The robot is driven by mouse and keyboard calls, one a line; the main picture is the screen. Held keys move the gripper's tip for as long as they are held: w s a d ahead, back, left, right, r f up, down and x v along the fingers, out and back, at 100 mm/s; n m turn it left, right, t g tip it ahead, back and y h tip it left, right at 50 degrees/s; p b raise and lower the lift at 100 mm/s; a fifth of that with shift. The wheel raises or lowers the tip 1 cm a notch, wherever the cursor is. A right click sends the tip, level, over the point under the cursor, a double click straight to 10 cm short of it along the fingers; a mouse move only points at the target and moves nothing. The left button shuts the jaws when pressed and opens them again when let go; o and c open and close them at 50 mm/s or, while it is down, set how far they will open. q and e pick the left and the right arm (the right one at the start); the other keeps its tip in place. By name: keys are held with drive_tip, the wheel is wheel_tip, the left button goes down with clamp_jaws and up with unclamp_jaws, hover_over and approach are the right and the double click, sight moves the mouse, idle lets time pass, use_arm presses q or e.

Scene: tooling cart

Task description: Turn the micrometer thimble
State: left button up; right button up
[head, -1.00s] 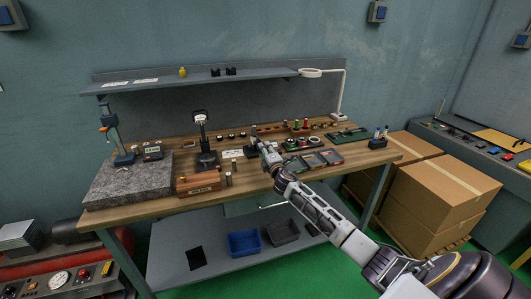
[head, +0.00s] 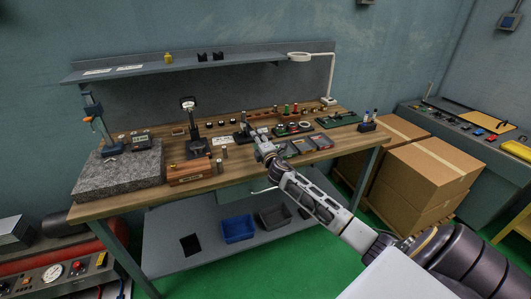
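My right gripper (head: 256,139) reaches in from the right over the middle of the wooden bench (head: 225,181). Its fingers are very small in the head view, so I cannot tell whether they are open or shut. A small dark upright fixture (head: 243,122) stands just left of and behind the fingertips. It seems to be the micrometer's stand, but the micrometer and its thimble are too small and partly hidden by my gripper to make out. I cannot tell whether the gripper touches it. My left gripper is not in view.
A dial-gauge stand (head: 188,104), a wooden box (head: 190,171) and a granite plate (head: 118,171) are left of my gripper. Dark trays (head: 303,144) lie close to its right. A shelf (head: 190,68) spans above the bench's back. Cardboard boxes (head: 428,176) stand to the right.

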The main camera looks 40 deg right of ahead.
drive_tip(key=v, duration=0.9)
idle(0.4)
drive_tip(key=shift+w, duration=0.1)
idle(1.4)
